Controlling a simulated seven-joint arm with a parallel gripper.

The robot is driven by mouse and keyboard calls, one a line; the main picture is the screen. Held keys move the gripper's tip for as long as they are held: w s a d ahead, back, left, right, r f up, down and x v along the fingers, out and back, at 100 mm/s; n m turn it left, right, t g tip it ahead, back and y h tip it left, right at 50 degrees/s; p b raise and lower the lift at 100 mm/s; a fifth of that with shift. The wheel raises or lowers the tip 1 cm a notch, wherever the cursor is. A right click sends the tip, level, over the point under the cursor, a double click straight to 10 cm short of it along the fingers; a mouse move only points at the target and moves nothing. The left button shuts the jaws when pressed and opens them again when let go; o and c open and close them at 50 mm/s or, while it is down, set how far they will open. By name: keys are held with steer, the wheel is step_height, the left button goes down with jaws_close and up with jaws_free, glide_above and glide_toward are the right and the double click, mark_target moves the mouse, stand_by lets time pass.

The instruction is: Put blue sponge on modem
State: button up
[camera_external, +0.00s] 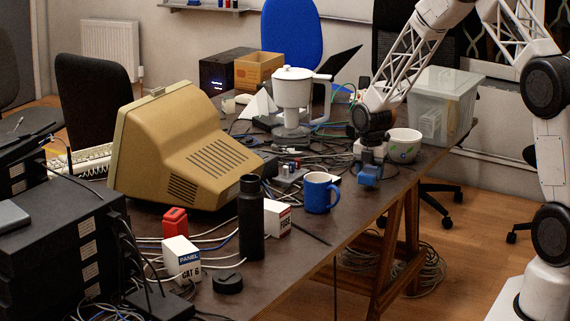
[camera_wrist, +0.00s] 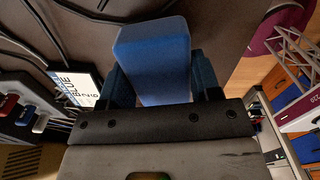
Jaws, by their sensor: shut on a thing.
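The blue sponge (camera_wrist: 152,50) is a block held between the two fingers of my gripper (camera_wrist: 160,82) in the wrist view. In the external view my gripper (camera_external: 369,168) points down over the right part of the table. The sponge (camera_external: 368,182) shows there as a small blue shape at its lower end, close to the tabletop; I cannot tell whether it touches. I cannot identify the modem with certainty. A dark flat box (camera_external: 160,304) lies at the near left among cables.
A blue mug (camera_external: 318,193) stands left of my gripper, and a patterned bowl (camera_external: 404,147) is close on its right. A black bottle (camera_external: 250,220), beige monitor (camera_external: 180,150), white jug (camera_external: 292,95) and clear bin (camera_external: 440,105) also stand on the table (camera_external: 310,260). Loose cables spread between them.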

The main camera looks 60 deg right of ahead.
steer(key=shift+s+a+r, duration=0.1)
steer(key=shift+s+r, duration=0.05)
steer(key=shift+r, duration=0.3)
steer(key=shift+s+a+r, duration=0.1)
steer(key=shift+s+r, duration=0.05)
steer(key=shift+r, duration=0.3)
steer(key=s+a, duration=0.3)
steer(key=s, duration=0.4)
steer(key=s+a+r, duration=0.1)
steer(key=s+a, duration=0.2)
steer(key=s, duration=0.4)
steer(key=shift+a+r, duration=0.15)
steer(key=shift+r, duration=0.05)
